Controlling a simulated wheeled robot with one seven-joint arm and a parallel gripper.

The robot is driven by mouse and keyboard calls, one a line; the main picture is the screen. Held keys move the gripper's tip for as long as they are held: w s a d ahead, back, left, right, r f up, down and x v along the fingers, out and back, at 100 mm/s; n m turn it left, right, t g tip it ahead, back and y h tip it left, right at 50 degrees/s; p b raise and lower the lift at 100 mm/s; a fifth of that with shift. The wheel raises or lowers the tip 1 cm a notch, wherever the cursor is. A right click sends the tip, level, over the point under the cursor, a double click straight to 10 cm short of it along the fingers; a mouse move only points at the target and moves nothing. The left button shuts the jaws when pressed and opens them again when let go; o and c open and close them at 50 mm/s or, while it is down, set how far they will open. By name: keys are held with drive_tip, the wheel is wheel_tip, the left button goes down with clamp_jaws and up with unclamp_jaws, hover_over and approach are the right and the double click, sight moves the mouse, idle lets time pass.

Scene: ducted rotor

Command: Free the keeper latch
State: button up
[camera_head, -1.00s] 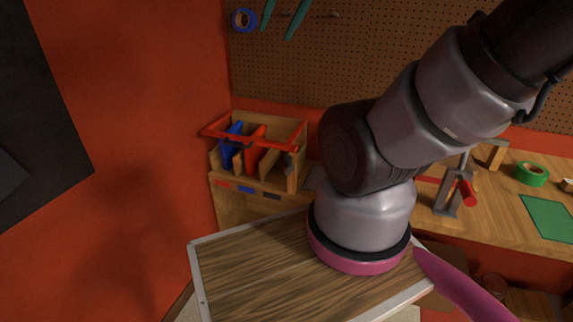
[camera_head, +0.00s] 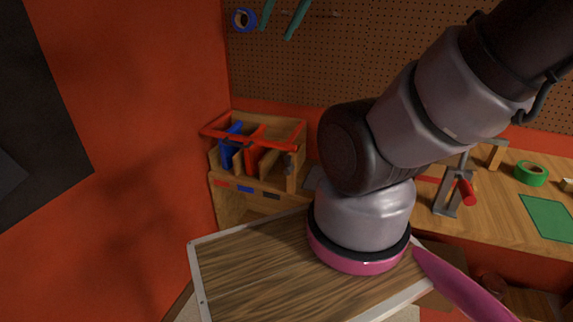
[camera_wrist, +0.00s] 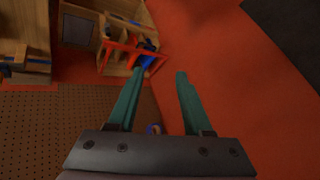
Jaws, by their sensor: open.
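A wooden rack (camera_head: 295,172) on the bench carries a red bar frame (camera_head: 250,142) across its top, with a blue panel (camera_head: 231,150) and a red panel (camera_head: 255,150) upright inside. A small grey fitting (camera_head: 290,147) sits at its right post; I cannot tell for sure whether it is the keeper latch. My gripper (camera_wrist: 159,73) has two teal fingers, spread apart and empty. Its fingers also show at the top of the head view (camera_head: 276,34), above the rack. In the wrist view the red frame (camera_wrist: 121,45) lies beyond the left fingertip, apart from it.
An orange-red wall fills the left, and a pegboard (camera_head: 300,75) with a blue tape roll (camera_head: 243,19) stands behind. A clamp with a red handle (camera_head: 467,191), green tape (camera_head: 531,173) and a green mat (camera_head: 549,217) are on the bench at right. My arm covers the middle.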

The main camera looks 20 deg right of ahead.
drive_tip(key=shift+o, duration=1.1)
drive_tip(key=m+g+h, duration=0.5)
drive_tip(key=m+h, duration=0.1)
drive_tip(key=m, duration=0.1)
hover_over(287, 155)
drive_tip(key=s+a, duration=0.2)
drive_tip(key=a, duration=0.1)
wheel_tip(287, 155, down, 42)
drive_tip(key=x, duration=1)
drive_tip(key=shift+w, duration=0.3)
